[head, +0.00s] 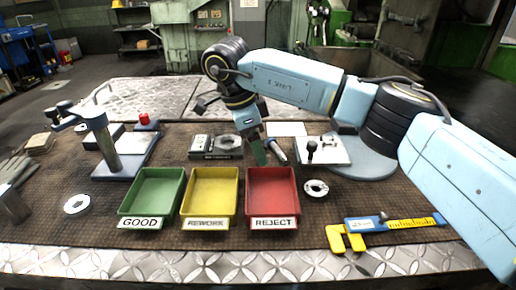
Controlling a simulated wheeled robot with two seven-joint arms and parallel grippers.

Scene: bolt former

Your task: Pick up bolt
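A small grey bolt-like piece (383,217) shows at the blue and yellow caliper (410,223) at the front right; it is too small to tell whether it is the bolt. My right gripper (258,150) reaches in from the right and points down behind the red REJECT tray (272,190). A slim blue and white piece (277,151) lies just right of its tip; I cannot tell if they touch. The finger gap is not clear, and I see nothing surely held.
A green GOOD tray (128,208) and yellow REWORK tray (186,204) stand left of the red one. A blue-based press stand (106,150) is at the left. White-grey rings lie at the left (77,205) and right (316,188). A gauge block (215,146) sits behind the trays.

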